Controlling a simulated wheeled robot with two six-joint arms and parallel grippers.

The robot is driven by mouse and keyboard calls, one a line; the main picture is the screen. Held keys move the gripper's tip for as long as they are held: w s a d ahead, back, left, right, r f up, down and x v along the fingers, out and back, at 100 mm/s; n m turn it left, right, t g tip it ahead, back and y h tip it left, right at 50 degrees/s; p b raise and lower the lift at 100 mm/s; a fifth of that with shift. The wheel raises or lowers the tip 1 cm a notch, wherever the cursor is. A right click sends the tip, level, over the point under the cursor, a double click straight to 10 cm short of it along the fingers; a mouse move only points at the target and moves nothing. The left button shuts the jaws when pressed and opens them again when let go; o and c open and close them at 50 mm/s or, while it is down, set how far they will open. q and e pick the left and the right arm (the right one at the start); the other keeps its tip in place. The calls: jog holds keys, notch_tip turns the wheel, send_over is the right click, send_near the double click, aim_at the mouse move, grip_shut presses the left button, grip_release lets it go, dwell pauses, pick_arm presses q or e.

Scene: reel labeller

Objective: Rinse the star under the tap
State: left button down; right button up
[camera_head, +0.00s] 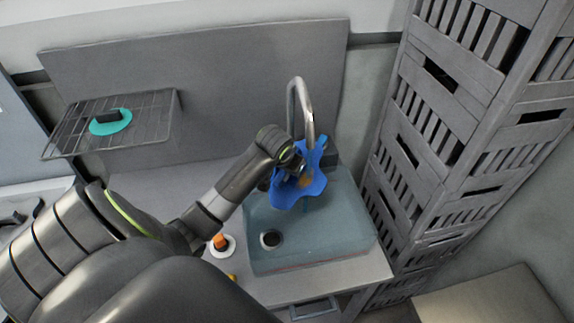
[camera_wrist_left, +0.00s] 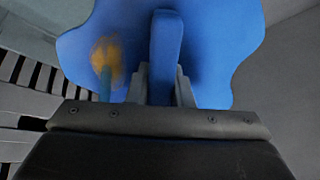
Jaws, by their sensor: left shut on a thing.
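The blue star (camera_head: 287,196) is a flat wavy-edged plate with a raised bar handle (camera_wrist_left: 166,50). My left gripper (camera_head: 297,170) is shut on that handle and holds the star tilted above the sink (camera_head: 330,252), beneath the spout of the metal tap (camera_head: 308,112). An orange-brown smudge shows on the star's face (camera_wrist_left: 205,55), left of the handle in the wrist view. A thin bluish streak, seemingly water, meets the star by the smudge and shows below it in the head view. My right gripper is in neither view.
A teal disc (camera_head: 98,128) with a dark handle lies on the wire rack (camera_head: 152,122) at left. A white disc (camera_head: 229,250) with an orange handle sits on the counter left of the sink. Grey stacked crates (camera_head: 415,140) stand close on the right.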

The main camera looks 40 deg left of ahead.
pick_arm(q)
jog(key=shift+w+d, duration=0.1)
jog(key=shift+d, duration=0.1)
jog(key=shift+w+d, duration=0.15)
jog(key=shift+d, duration=0.3)
jog(key=shift+a, duration=0.15)
jog(key=shift+s+a, duration=0.25)
jog(key=shift+a, duration=0.25)
jog(key=shift+d, duration=0.15)
jog(key=shift+w+d, duration=0.25)
jog(key=shift+d, duration=0.2)
jog(key=shift+s+d, duration=0.45)
jog(key=shift+s, duration=0.85)
jog(key=shift+s+d, duration=0.5)
jog(key=shift+s, duration=0.75)
jog(key=shift+s+d, duration=0.45)
jog(key=shift+s, duration=0.85)
